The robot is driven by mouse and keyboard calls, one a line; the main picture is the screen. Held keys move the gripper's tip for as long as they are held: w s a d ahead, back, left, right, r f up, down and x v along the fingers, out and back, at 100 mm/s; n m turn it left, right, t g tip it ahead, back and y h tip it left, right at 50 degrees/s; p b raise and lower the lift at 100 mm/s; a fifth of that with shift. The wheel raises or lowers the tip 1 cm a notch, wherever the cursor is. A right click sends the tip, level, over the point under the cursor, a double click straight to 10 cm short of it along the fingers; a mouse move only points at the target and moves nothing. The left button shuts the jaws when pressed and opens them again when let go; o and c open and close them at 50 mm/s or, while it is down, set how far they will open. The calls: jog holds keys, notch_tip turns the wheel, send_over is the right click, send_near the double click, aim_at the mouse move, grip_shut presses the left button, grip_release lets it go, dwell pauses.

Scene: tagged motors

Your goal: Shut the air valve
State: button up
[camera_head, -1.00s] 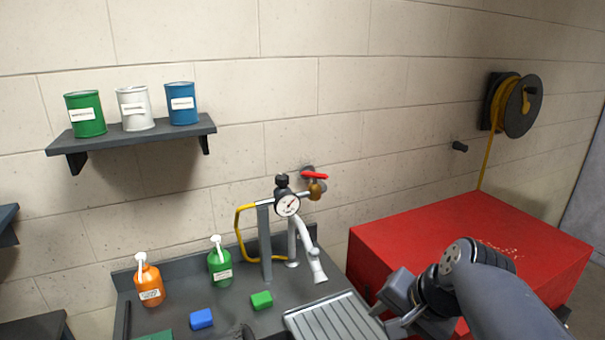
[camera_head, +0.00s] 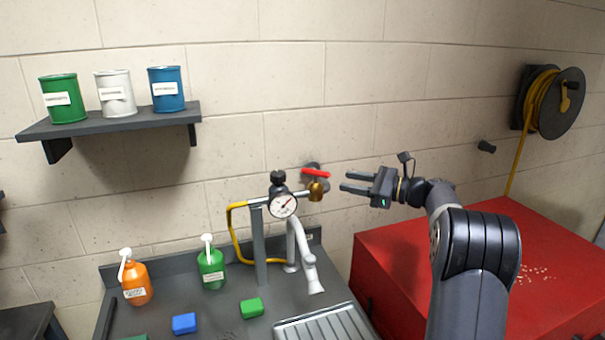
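The air valve has a red lever handle (camera_head: 315,173) and a brass body (camera_head: 316,191) at the wall above the grey bench. The lever lies nearly level, pointing right. A round white gauge (camera_head: 283,205) with a black knob above it sits just left of the brass body, on the same pipe. My gripper (camera_head: 345,182) is to the right of the valve at about its height in the picture. Its two fingers point left toward the lever, with a gap between them. It is open and holds nothing. It appears apart from the lever.
A grey post (camera_head: 258,245), a yellow hose (camera_head: 233,225) and a white nozzle (camera_head: 309,272) stand around the gauge. Green (camera_head: 211,265) and orange (camera_head: 135,280) bottles stand on the bench. A red cabinet (camera_head: 400,250) is below my arm. A shelf (camera_head: 120,125) holds three cans.

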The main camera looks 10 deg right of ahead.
aim_at(325, 175)
jog(key=p+x, duration=0.1)
jog(key=x, duration=0.4)
jog(key=p+x, duration=0.2)
jog(key=x, duration=0.4)
jog(key=shift+w+d+r, duration=0.15)
jog(key=shift+w+d, duration=0.1)
jog(key=shift+w, duration=0.05)
jog(key=shift+c, duration=0.6)
grip_shut()
